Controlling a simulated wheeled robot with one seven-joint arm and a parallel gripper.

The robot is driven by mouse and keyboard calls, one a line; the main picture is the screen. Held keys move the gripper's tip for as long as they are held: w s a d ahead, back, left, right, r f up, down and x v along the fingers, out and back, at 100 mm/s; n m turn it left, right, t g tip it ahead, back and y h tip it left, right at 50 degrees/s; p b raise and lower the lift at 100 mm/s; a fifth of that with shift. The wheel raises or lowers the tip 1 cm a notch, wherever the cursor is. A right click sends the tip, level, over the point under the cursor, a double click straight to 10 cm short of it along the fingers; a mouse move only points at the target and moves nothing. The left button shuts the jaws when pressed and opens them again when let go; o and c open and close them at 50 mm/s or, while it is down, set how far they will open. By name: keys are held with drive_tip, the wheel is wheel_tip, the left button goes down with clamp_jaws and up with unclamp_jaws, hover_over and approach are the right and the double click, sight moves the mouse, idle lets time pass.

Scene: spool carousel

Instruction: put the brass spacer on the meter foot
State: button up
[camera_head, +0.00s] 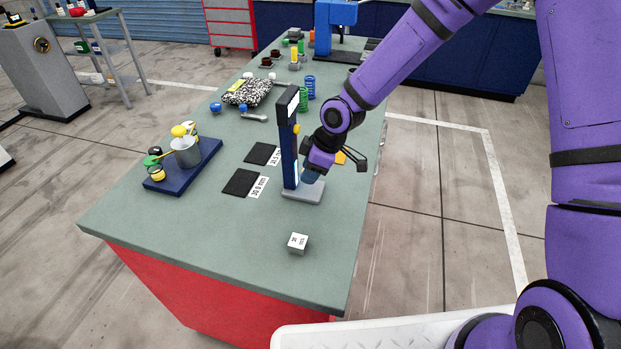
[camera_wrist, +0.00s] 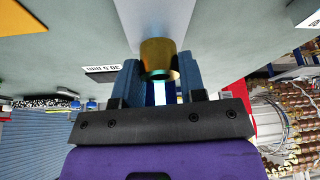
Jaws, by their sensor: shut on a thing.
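The meter (camera_head: 288,140) stands upright on the bench, a dark blue column with a black head. Its foot (camera_head: 308,195) is a flat light grey plate; it also shows in the wrist view (camera_wrist: 162,15). My gripper (camera_head: 311,178) is low over the foot, beside the column on its right. In the wrist view its blue fingers are shut on the brass spacer (camera_wrist: 159,56), a short gold cylinder, which lies against the foot in the picture. Whether it touches the foot I cannot tell. The spacer is hidden in the head view.
Two black pads with labels (camera_head: 241,182) lie left of the meter. A white labelled cube (camera_head: 297,242) sits in front. A blue tray (camera_head: 190,174) with a grey cup and small jars is farther left.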

drive_tip(key=shift+f, duration=1.55)
drive_tip(key=shift+f, duration=0.1)
drive_tip(key=o, duration=1)
drive_tip(key=v, duration=1.2)
